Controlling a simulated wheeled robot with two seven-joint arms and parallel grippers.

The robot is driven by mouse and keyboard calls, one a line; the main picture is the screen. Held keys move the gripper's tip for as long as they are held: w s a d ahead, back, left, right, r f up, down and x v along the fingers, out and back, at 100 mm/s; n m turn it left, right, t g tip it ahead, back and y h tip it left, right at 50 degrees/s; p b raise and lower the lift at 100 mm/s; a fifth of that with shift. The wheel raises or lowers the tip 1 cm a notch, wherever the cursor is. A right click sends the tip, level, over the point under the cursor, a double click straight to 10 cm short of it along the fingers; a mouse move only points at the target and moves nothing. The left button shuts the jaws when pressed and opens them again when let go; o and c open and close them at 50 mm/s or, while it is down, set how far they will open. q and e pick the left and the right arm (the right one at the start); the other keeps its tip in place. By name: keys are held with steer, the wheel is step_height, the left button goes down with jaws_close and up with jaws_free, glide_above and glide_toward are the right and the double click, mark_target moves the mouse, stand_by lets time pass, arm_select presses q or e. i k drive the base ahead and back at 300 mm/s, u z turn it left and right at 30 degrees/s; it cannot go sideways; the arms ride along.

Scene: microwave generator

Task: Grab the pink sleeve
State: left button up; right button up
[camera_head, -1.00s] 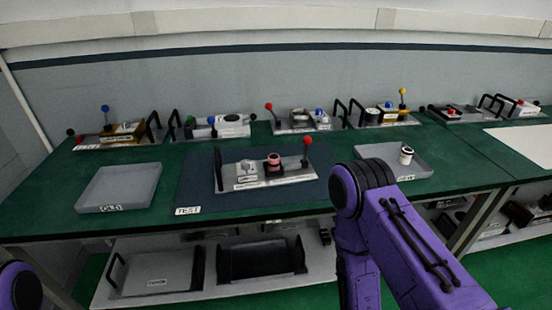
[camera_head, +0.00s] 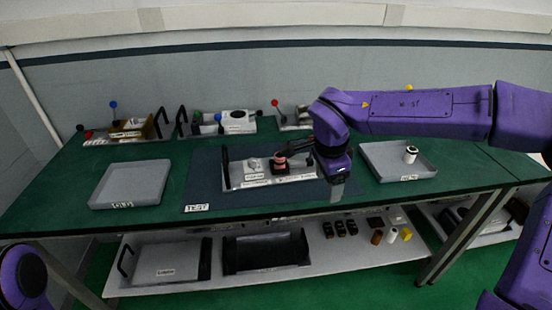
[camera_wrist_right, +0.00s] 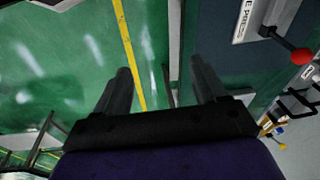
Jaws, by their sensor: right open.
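The pink sleeve (camera_head: 280,161) sits upright on a dark block of the test fixture (camera_head: 242,182) in the head view, towards the fixture's right half. My right gripper (camera_head: 337,188) hangs to the right and in front of the sleeve, over the front part of the blue mat. It does not touch the sleeve. In the right wrist view its two dark fingers (camera_wrist_right: 160,78) are apart with nothing between them. That view shows the fixture's red knob (camera_wrist_right: 301,57) at the right; the sleeve is out of it. My left gripper is out of view.
A grey tray (camera_head: 104,199) stands at the left. Another tray (camera_head: 374,168) at the right holds a white cylinder (camera_head: 411,154). Several other fixtures line the back of the green table. A shelf (camera_head: 335,265) below carries trays and small parts.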

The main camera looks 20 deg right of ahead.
mark_target(279, 161)
steer(key=i, duration=0.9)
